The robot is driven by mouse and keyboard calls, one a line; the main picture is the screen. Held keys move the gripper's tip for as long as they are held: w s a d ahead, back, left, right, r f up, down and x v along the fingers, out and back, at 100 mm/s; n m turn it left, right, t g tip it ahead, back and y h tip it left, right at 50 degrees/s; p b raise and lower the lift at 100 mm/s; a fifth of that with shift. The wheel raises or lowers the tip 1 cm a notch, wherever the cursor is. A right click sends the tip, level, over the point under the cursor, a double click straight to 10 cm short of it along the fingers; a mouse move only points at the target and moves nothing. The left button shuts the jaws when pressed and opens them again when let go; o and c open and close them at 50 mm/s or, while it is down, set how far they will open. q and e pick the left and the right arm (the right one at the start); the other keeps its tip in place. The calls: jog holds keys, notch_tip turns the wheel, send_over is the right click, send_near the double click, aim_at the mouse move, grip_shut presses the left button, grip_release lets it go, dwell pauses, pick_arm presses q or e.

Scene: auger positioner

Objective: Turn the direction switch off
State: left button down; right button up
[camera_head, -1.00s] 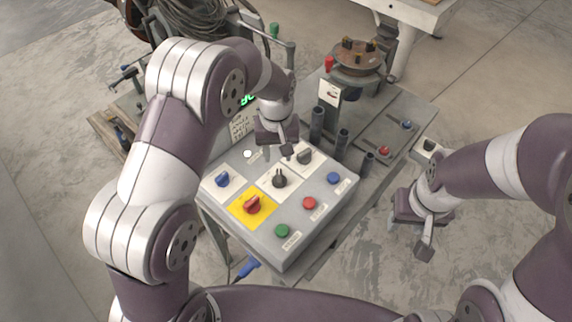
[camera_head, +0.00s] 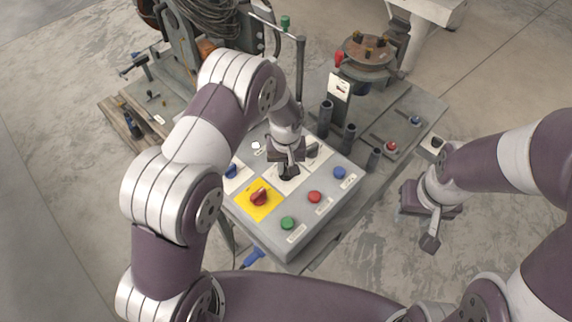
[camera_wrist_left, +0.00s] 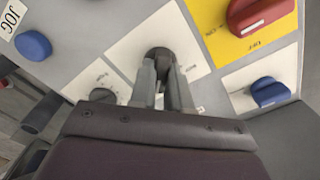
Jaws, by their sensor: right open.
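The control panel (camera_head: 275,232) carries several knobs and buttons. My left gripper (camera_head: 286,170) is down at the black centre knob (camera_head: 284,176) on a white plate. In the left wrist view the gripper's two fingers (camera_wrist_left: 163,80) reach to either side of this dark knob (camera_wrist_left: 158,55), with a narrow gap between them. Whether they grip it is unclear. The knob is partly hidden by the fingers, and I cannot read a direction label. My right gripper (camera_head: 424,228) is open and empty, in the air right of the panel.
A red switch (camera_head: 259,196) on a yellow plate and a blue knob (camera_head: 232,171) sit close to the left gripper. Green (camera_head: 288,223), red (camera_head: 314,197) and blue (camera_head: 339,173) buttons line the panel's front. Dark upright posts (camera_head: 326,118) stand behind it.

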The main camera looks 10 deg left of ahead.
pick_arm(q)
jog(key=shift+n, duration=0.3)
jog(key=n, duration=0.3)
jog(key=shift+n+b, duration=0.35)
jog(key=shift+n, duration=0.05)
jog(key=shift+r+n, duration=0.1)
jog(key=shift+n, duration=2)
jog(key=shift+w, duration=0.1)
jog(key=c, duration=1.3)
grip_release()
jog(key=shift+o, duration=1.1)
jog(key=shift+r+b, duration=0.3)
notch_tip(320, 180, up, 12)
jog(key=b, duration=0.2)
